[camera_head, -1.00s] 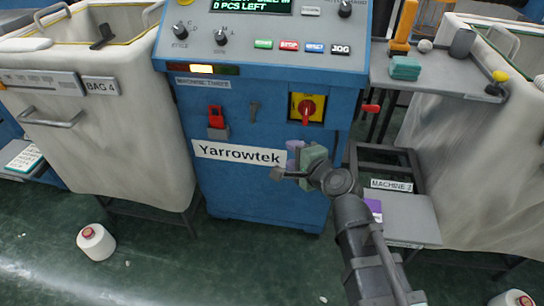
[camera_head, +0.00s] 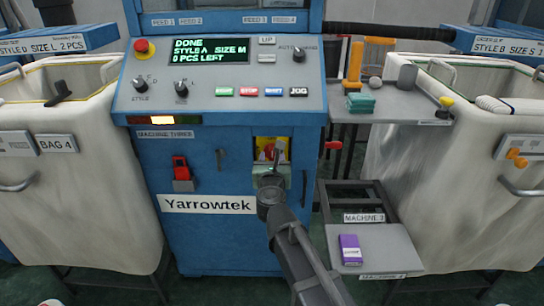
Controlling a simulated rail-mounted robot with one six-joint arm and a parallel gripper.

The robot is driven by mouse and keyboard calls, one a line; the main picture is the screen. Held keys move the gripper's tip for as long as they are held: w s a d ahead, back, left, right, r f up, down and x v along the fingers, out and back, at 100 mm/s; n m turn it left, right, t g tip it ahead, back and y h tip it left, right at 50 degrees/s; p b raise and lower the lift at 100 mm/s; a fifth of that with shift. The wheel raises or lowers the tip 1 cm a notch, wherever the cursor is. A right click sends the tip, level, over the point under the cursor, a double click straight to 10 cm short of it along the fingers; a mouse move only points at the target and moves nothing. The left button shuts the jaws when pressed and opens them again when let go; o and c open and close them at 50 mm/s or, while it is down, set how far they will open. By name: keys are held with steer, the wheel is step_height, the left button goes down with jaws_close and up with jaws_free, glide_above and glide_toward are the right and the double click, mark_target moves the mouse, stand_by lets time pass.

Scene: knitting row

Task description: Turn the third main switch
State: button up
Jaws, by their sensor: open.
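The main switch (camera_head: 270,149), a red knob on a yellow plate, sits on the blue front of the machine labelled "MACHINE THREE" (camera_head: 165,134). My gripper (camera_head: 270,166) is right in front of the switch, with a finger on each side of the red knob's lower area. The gripper is open. The arm hides the lower part of the switch, so I cannot tell whether the fingers touch the knob. The machine's display (camera_head: 208,51) reads "DONE, STYLE A SIZE M, 0 PCS LEFT".
A grey shelf (camera_head: 415,108) holds tools. A low tray (camera_head: 390,240) bears a purple box (camera_head: 350,249). White bags stand on both sides.

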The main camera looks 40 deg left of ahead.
steer(key=shift+x, duration=1.05)
jaws_close()
steer(key=shift+n, duration=0.4)
steer(key=n, duration=0.3)
steer(key=shift+s+a+n, duration=0.1)
steer(key=shift+s+n, duration=0.05)
steer(key=shift+n, duration=0.15)
steer(key=n, duration=0.4)
steer(key=shift+a+f, duration=0.1)
steer(key=shift+f, duration=0.05)
steer(key=n, duration=0.5)
steer(key=shift+s+f, duration=0.1)
steer(key=shift+f+n+b, duration=0.1)
steer(key=shift+n+b, duration=0.25)
steer(key=shift+n, duration=1.95)
